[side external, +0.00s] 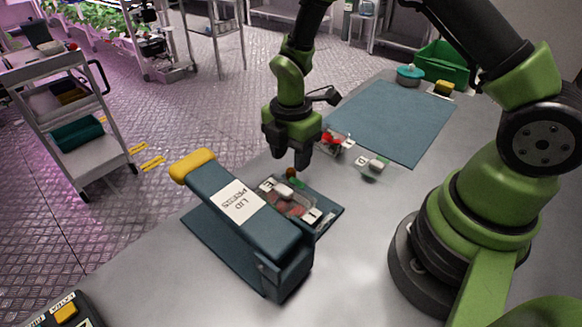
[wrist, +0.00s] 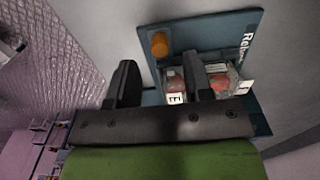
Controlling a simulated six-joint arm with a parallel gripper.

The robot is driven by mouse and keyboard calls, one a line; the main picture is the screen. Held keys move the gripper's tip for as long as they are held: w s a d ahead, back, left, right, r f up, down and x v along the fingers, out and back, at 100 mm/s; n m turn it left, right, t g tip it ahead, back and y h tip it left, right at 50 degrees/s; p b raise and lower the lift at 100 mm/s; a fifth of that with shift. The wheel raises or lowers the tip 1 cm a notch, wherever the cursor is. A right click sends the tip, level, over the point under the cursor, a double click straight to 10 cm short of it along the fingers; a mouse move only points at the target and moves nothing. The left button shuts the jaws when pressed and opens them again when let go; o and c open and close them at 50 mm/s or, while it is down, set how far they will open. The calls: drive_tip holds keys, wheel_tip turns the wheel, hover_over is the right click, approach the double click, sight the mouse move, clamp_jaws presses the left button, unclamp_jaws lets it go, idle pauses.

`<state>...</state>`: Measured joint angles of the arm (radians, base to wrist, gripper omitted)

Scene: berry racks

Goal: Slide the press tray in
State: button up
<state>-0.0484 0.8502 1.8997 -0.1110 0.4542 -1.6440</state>
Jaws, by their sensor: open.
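The press tray (side external: 328,207) is a flat dark blue plate that sticks out from under the lid press (side external: 245,215), a blue press with a yellow-ended lever. A clear punnet (side external: 290,203) with red berries and a labelled lid stands on the tray. A small orange knob (side external: 291,172) rises from the tray's edge. My gripper (side external: 289,158) is open above the knob. In the wrist view, the knob (wrist: 160,45) shows in line with the gap between the fingers (wrist: 161,82), with the tray (wrist: 205,35) around it. I cannot tell whether the fingers touch anything.
Another punnet with red berries (side external: 334,140) and a clear lid (side external: 373,166) lie behind the tray. A blue mat (side external: 390,115) covers the table further back, near a green crate (side external: 440,68). A dark box with a yellow button (side external: 68,312) is at the front left.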

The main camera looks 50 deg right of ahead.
sight(291, 170)
drive_tip(key=shift+f, duration=2)
clamp_jaws()
drive_tip(key=shift+a, duration=2.4)
unclamp_jaws()
drive_tip(key=shift+r, duration=0.1)
